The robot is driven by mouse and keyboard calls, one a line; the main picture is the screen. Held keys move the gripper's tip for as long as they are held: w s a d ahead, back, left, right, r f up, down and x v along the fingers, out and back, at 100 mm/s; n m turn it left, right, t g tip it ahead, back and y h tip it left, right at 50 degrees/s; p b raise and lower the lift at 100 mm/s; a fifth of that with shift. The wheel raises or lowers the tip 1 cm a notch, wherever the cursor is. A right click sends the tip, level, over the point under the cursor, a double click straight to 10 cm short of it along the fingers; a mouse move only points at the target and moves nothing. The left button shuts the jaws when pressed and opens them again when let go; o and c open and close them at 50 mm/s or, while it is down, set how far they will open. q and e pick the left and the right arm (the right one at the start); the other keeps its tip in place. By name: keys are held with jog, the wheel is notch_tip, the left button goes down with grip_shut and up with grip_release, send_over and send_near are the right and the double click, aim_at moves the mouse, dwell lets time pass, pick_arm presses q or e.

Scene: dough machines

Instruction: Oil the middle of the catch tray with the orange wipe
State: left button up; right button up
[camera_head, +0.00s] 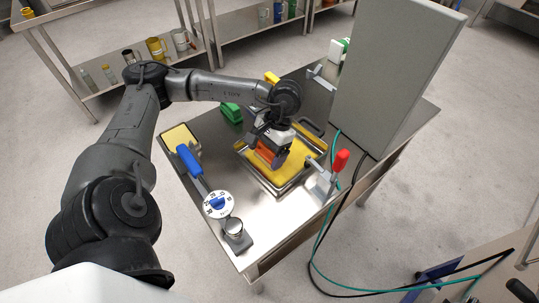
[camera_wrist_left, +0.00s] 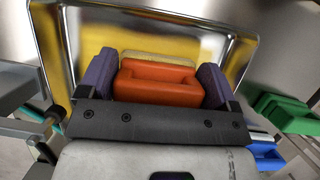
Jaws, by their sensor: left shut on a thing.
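The catch tray (camera_head: 278,188) is a shallow metal tray on the steel table, with a yellow surface inside. My left gripper (camera_head: 270,160) is over the tray's middle and shut on the orange wipe (camera_head: 266,151). In the left wrist view the orange wipe (camera_wrist_left: 155,82) sits between the two purple-grey fingers, with a pale strip along its far edge. The tray (camera_wrist_left: 70,45) lies beyond it in that view. Whether the wipe touches the tray surface cannot be told. My right gripper is not in view.
A large grey cabinet (camera_head: 390,75) stands right of the tray. A red-handled clamp (camera_head: 338,165) is at the tray's right edge. Cables hang at right.

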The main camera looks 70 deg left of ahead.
pick_arm(q)
jog(key=shift+s+a+b, duration=0.3)
jog(key=shift+a+b, duration=0.05)
jog(key=shift+a, duration=0.5)
jog(key=shift+w+d, duration=0.25)
jog(key=shift+d, duration=0.5)
jog(key=shift+w+d+p, duration=0.25)
jog(key=shift+d+p, duration=0.05)
jog(key=shift+d, duration=0.4)
jog(key=shift+w+d+p, duration=0.25)
jog(key=shift+d, duration=0.45)
jog(key=shift+w+d, duration=0.2)
jog(key=shift+d, duration=0.35)
jog(key=shift+s+a+f+b, duration=0.1)
jog(key=shift+s+a+b, duration=0.1)
jog(key=shift+a+b, duration=0.25)
jog(key=shift+s+a+b, duration=0.15)
jog(key=shift+a+b, duration=0.05)
jog(key=shift+a, duration=0.4)
jog(key=shift+s+a, duration=0.2)
jog(key=shift+a, duration=0.2)
jog(key=shift+s+a+f+b, duration=0.1)
jog(key=shift+s+a+b, duration=0.1)
jog(key=shift+a+b, duration=0.55)
jog(key=shift+s+a+b, duration=0.2)
jog(key=shift+a+b, duration=0.1)
jog(key=shift+a, duration=0.25)
